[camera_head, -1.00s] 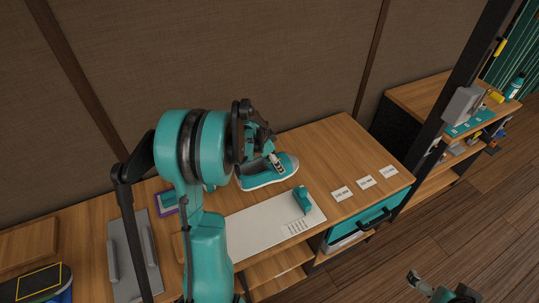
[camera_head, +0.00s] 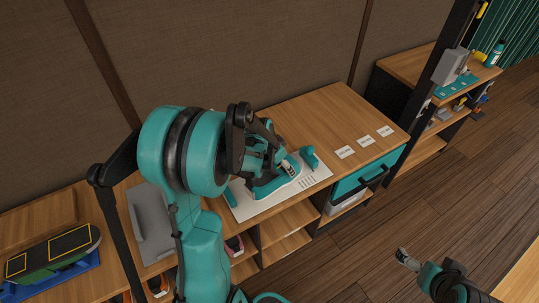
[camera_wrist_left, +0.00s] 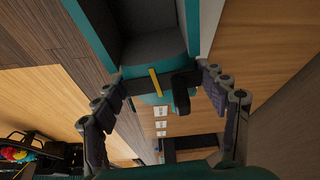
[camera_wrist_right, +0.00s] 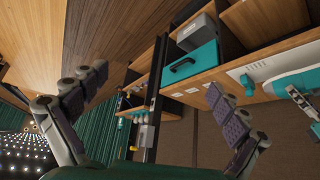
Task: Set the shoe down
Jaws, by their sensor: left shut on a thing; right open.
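The teal shoe (camera_head: 272,190) with a white sole is over the white mat (camera_head: 247,213) on the wooden bench. My left gripper (camera_head: 286,166) is shut on its upper part and hides much of it. I cannot tell whether the sole touches the mat. The shoe (camera_wrist_right: 298,82) and the mat (camera_wrist_right: 255,72) also show at the right of the right wrist view. My right gripper (camera_wrist_right: 157,83) is open and empty, away from the bench.
A teal block (camera_head: 310,157) stands at the mat's right end. White labels (camera_head: 365,141) lie on the bench above a teal drawer (camera_head: 352,184). Bare wood lies behind the mat.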

